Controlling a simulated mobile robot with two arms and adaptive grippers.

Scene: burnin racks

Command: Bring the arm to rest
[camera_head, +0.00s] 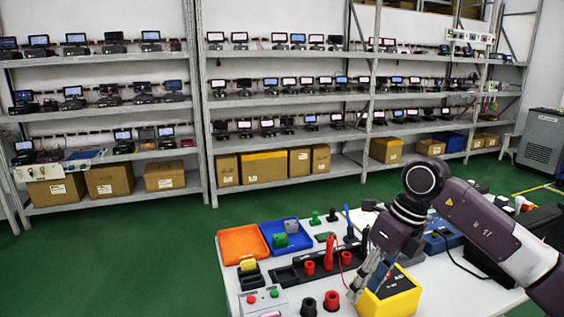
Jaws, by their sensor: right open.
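My right arm comes in from the right side and bends down over the white table (232,290). My right gripper (356,288) points down and is open, just left of a yellow and black device (395,300) at the front of the table. Nothing shows between its fingers. Whether a fingertip touches the device, I cannot tell. My left gripper is not in the picture.
On the table are an orange tray (222,247), a blue tray (266,230), a button box (263,303), red cylinders (310,268) and a black fixture (285,275). Racks with screens and cardboard boxes (108,180) stand behind. Green floor (120,250) left of the table is clear.

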